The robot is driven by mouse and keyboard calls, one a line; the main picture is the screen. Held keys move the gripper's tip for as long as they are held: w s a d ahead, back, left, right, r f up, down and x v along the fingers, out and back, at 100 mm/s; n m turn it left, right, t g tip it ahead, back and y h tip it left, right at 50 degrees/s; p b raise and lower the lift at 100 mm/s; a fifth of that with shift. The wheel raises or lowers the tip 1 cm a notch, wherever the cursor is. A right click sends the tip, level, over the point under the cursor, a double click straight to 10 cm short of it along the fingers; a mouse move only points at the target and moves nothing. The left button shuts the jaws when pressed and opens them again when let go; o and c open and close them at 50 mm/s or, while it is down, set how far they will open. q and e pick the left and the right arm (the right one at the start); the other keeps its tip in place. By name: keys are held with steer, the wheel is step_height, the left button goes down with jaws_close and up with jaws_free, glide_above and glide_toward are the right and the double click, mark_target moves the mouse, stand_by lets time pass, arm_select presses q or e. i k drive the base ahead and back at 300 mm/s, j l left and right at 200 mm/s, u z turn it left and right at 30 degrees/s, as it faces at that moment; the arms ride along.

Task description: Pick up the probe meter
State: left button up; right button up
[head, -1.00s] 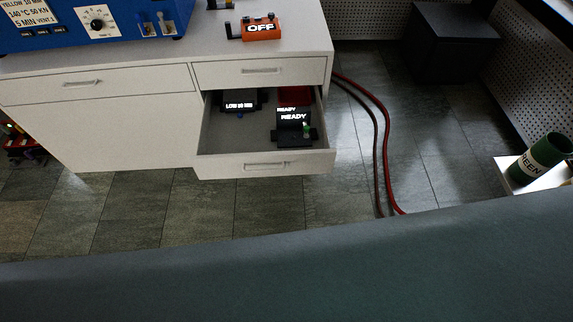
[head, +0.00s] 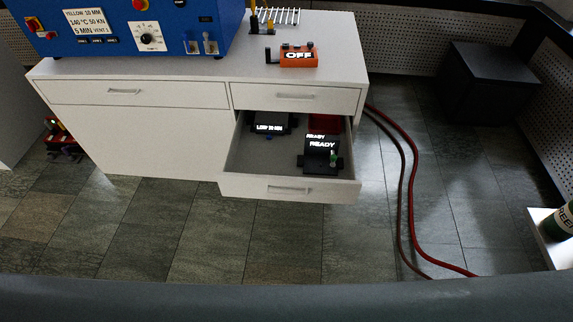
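An open drawer (head: 290,189) in the white cabinet holds several dark devices. A second black device (head: 270,122) sits at the back left with a lit screen whose text seems to begin with LOW. I cannot tell for sure which of these is the probe meter. Neither of my grippers is in view.
On the cabinet top (head: 200,72) are a blue press (head: 120,40), an orange box reading OFF (head: 298,57) and a rack (head: 275,18). Red hoses (head: 410,190) run over the floor right of the cabinet. A black box (head: 490,82) stands at back right, a green container (head: 562,222) at far right.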

mark_target(289, 56)
steer(key=i+j, duration=0.25)
steer(key=i+j+z, duration=0.1)
steer(key=i+j, duration=0.15)
steer(key=j, duration=0.2)
steer(key=i+j, duration=0.2)
steer(key=j, duration=0.15)
steer(key=i+j+z, duration=0.15)
steer(key=i+j, duration=0.3)
steer(key=j, duration=0.3)
steer(key=i+j+z, duration=0.1)
steer(key=j, duration=0.25)
steer(key=i+j, duration=0.3)
steer(key=j+z, duration=0.05)
steer(key=j, duration=0.05)
